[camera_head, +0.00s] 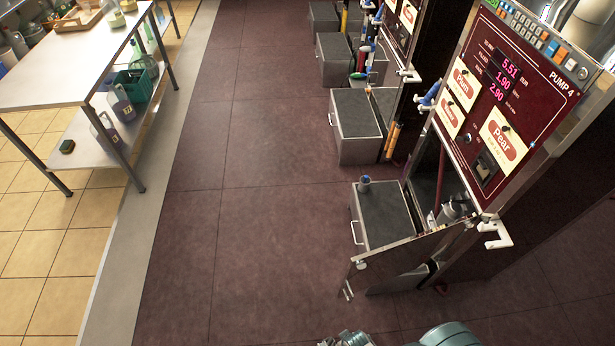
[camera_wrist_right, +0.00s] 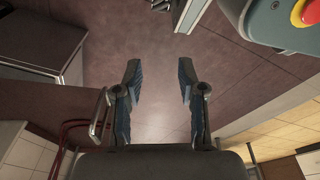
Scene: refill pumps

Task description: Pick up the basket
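A green open basket (camera_head: 133,84) sits on the lower shelf of the metal table at the upper left of the head view. Bottles stand beside it, and one at its back partly hides it. I cannot make out a basket in the right wrist view. My right gripper (camera_wrist_right: 159,78) is open in the right wrist view, with nothing between its fingers and the dark red floor beyond. It is well apart from the green basket. My left gripper is not clearly in view. Parts of my own arm show at the bottom edge of the head view.
The table (camera_head: 62,75) holds a wooden tray (camera_head: 78,20) and bottles. Pump 4 (camera_head: 505,110) stands at the right, its lower panel door (camera_head: 410,262) swung open. Grey boxes (camera_head: 355,125) line the pumps. The dark red floor (camera_head: 240,180) between table and pumps is clear.

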